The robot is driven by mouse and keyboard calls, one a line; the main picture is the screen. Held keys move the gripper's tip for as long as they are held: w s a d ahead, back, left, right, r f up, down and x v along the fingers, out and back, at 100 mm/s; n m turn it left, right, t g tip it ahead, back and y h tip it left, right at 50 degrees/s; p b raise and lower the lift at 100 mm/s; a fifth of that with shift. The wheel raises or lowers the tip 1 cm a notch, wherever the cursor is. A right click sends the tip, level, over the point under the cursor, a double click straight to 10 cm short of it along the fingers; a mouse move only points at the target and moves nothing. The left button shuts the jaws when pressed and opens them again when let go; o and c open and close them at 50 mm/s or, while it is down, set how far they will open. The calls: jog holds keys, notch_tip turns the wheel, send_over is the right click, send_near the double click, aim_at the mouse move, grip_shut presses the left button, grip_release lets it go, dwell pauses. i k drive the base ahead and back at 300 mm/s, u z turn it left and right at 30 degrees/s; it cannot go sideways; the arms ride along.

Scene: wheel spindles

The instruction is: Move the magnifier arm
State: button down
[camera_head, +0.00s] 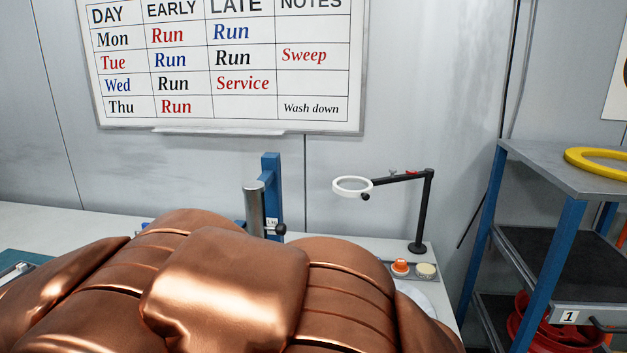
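The magnifier arm (402,178) is a thin black arm on an upright black post, on the right part of the white bench. It reaches left from the top of the post. A white ring-shaped magnifier head (352,186) is at its left end, with a dark knob just beside it. The post (424,215) stands on a small base on the bench. My gripper is not in view. A large copper-coloured body covers the lower foreground and hides much of the bench.
A blue upright with a metal cylinder (254,210) stands left of the magnifier. An orange-topped item (400,266) and a cream round item (426,270) sit in a grey tray by the post. A shelf rack (570,180) with a yellow ring (600,164) stands right. A whiteboard (225,125) hangs behind.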

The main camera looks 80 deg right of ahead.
aim_at(428, 172)
jog(key=z, duration=0.95)
jog(key=i, duration=0.95)
jog(key=z, duration=1)
